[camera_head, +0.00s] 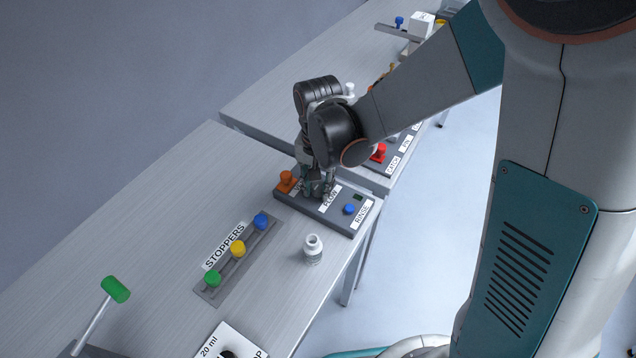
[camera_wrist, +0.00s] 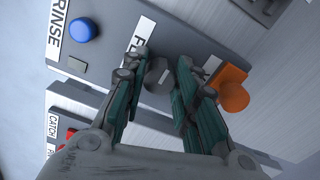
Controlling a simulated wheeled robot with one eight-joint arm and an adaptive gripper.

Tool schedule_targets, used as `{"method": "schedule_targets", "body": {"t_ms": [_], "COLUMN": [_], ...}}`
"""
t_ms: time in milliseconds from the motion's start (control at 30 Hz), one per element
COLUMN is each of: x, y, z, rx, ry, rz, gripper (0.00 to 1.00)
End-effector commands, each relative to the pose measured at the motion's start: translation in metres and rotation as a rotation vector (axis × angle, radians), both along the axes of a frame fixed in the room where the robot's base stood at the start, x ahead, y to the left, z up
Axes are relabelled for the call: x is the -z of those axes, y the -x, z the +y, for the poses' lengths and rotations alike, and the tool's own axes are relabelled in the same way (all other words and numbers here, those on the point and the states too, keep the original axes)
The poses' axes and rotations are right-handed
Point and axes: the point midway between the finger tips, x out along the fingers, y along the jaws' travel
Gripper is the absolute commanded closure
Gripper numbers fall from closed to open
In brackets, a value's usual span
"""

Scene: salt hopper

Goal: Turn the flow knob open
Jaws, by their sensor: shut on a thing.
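The flow knob is a dark grey knob (camera_wrist: 157,76) on a dark control panel (camera_head: 335,222), beside the partly covered FLOW label (camera_head: 330,197). My gripper (camera_head: 318,192) points down at the panel. In the wrist view my gripper (camera_wrist: 158,80) has its two fingers on either side of the knob, shut on it. The fingers hide part of the knob and of the label. In the head view the knob is hidden behind the fingers.
An orange knob (camera_head: 287,181) sits close beside my fingers. A blue RINSE button (camera_head: 349,209) is on the panel's other end. A small white bottle (camera_head: 313,249) and a STOPPERS rack (camera_head: 226,272) stand nearby. Another panel with a red button (camera_head: 378,153) lies beyond.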

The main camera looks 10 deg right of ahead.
Motion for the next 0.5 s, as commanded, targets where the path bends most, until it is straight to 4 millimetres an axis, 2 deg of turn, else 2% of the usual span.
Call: {"method": "schedule_targets", "body": {"t_ms": [333, 367, 400, 433, 500], "x": [0.0002, 0.0002, 0.0002, 0.0002, 0.0001], "y": [0.0002, 0.0002, 0.0002, 0.0001, 0.0001], "z": [0.0000, 0.0000, 0.0000, -0.0001, 0.0000], "rx": [0.003, 0.003, 0.003, 0.003, 0.003], "ry": [0.000, 0.000, 0.000, 0.000, 0.000], "rz": [0.001, 0.001, 0.001, 0.000, 0.000], "gripper": [0.97, 0.71, 0.62, 0.55, 0.53]}}
